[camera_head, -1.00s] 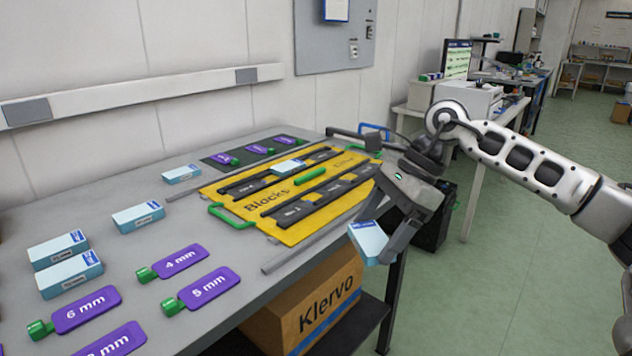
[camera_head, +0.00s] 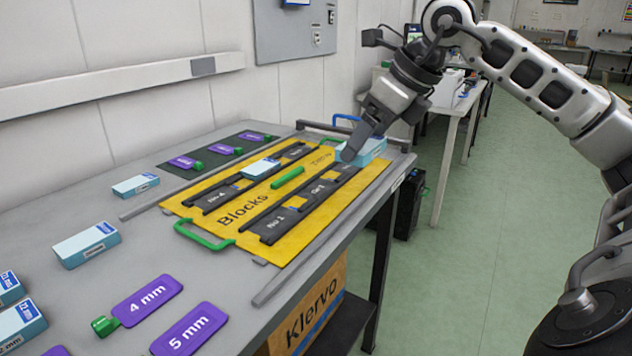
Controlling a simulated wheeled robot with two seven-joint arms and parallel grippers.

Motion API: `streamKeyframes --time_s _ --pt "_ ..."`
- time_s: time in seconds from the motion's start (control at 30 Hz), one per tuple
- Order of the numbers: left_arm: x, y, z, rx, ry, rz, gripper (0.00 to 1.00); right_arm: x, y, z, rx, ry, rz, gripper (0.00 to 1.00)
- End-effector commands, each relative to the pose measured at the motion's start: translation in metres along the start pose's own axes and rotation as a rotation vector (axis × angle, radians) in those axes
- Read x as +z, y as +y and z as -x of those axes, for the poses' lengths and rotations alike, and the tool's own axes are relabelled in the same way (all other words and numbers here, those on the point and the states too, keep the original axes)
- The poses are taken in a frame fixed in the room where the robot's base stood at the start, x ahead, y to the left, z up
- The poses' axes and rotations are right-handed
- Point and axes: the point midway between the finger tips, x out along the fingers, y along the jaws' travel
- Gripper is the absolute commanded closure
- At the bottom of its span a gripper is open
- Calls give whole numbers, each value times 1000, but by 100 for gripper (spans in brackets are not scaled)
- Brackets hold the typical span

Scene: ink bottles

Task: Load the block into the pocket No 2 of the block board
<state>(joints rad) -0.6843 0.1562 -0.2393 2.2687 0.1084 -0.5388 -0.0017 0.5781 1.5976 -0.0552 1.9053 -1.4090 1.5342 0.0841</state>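The yellow block board (camera_head: 232,238) lies on the grey table, with two dark rails of labelled pockets and green handles. The near rail (camera_head: 300,208) reads No 1 at its left end; the middle label looks like No 2 and is small. My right gripper (camera_head: 358,150) is shut on a light blue block (camera_head: 374,149), held at the right end of the near rail. The fingers hide part of the block, and I cannot tell whether it touches the board. Another block (camera_head: 260,168) sits in the middle of the far rail. My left gripper is out of view.
Loose light blue blocks lie at the left, including one (camera_head: 136,185) and a larger one (camera_head: 86,245). Purple tags, such as 4 mm (camera_head: 148,298) and 5 mm (camera_head: 190,330), lie in front. A Klervo carton (camera_head: 318,308) stands under the table.

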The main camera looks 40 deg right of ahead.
Motion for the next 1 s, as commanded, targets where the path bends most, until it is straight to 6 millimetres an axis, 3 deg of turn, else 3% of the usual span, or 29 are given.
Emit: streamKeyframes --time_s 0.13,0.4,0.6,1.0 --pt "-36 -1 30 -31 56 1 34 17 -8 -11 10 -1 -4 43" --pt "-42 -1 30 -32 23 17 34 52 -37 -69 10 -2 -2 43" --pt "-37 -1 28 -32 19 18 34 52 -52 -116 5 1 -2 43" --pt "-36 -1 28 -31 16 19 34 49 -61 -153 3 6 1 43"
